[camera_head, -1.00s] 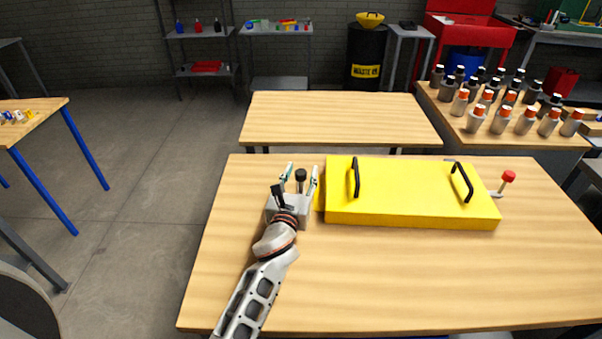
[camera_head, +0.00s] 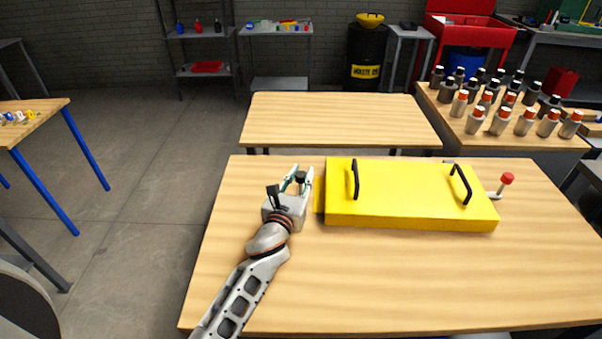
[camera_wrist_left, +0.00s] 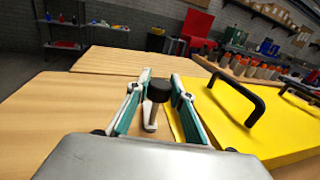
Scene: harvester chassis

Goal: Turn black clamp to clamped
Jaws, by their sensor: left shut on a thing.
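The black clamp (camera_head: 300,176) is at the left end of the yellow box (camera_head: 410,205), which lies on the wooden table. In the left wrist view its black knob (camera_wrist_left: 157,91) sits on a pale stem between the fingers. My left gripper (camera_head: 301,174) is shut on the black clamp, with its two green-lined fingers on either side of the knob. The lower part of the clamp is partly hidden by the gripper. A clamp with a red knob (camera_head: 507,179) stands at the right end of the box. My right gripper is not in view.
The table front (camera_head: 400,280) is bare. An empty second table (camera_head: 340,118) stands behind. Several bottles (camera_head: 500,110) fill a table at the back right.

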